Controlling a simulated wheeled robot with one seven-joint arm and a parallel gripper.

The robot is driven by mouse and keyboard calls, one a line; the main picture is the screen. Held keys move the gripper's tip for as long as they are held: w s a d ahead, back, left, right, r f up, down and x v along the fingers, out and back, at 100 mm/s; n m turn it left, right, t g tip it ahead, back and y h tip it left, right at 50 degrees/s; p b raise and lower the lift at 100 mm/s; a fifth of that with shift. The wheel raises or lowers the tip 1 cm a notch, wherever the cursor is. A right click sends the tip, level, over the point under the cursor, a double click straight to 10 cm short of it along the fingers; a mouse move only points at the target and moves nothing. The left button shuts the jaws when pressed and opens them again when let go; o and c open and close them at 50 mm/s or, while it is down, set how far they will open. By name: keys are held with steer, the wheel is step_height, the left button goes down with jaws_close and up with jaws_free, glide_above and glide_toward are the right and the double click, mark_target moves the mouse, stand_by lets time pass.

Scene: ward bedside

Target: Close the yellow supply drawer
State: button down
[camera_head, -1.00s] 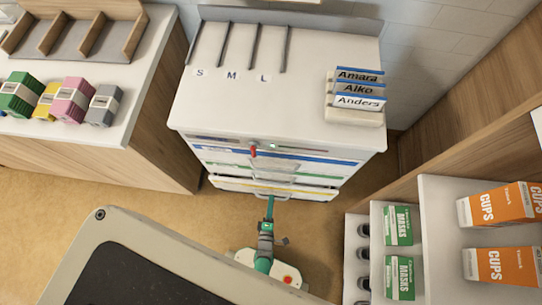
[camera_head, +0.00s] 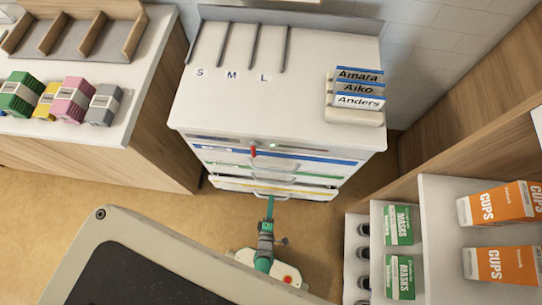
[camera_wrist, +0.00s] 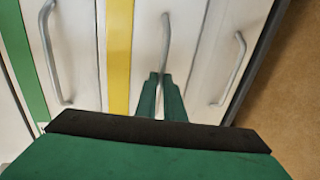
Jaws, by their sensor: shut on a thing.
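The yellow supply drawer (camera_head: 312,192) is the yellow-striped front low on the white cart (camera_head: 275,110), below the blue and green ones. In the wrist view its yellow stripe (camera_wrist: 119,50) runs beside its grey bar handle (camera_wrist: 165,40). My gripper (camera_wrist: 160,82) has its two green fingers closed around the lower part of that handle in the wrist view. In the head view my gripper (camera_head: 270,200) reaches the drawer front from below. I cannot tell exactly how far the drawer stands out.
A red tag (camera_head: 253,151) sits at the cart's top drawer. Another drawer handle (camera_wrist: 232,65) lies right of the gripped one. A shelf with mask boxes (camera_head: 398,226) and cup boxes (camera_head: 503,265) stands at right. A wooden counter (camera_head: 160,130) stands at left; floor between is clear.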

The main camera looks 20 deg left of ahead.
steer(key=shift+r+x, duration=0.2)
steer(key=shift+x, duration=0.65)
steer(key=shift+r+x, duration=0.15)
steer(key=shift+x, duration=0.7)
steer(key=c, duration=1.9)
jaws_free()
steer(key=shift+w, duration=0.25)
steer(key=shift+o, duration=0.2)
steer(key=shift+s+a, duration=0.1)
steer(key=shift+s, duration=0.4)
glide_toward(273, 191)
steer(key=shift+s+d+f, duration=0.1)
steer(key=shift+s+d, duration=0.05)
steer(key=shift+s, duration=0.4)
steer(key=shift+s+d+f, duration=0.1)
steer(key=shift+s+d, duration=0.05)
steer(key=shift+s, duration=0.4)
steer(key=shift+r, duration=0.1)
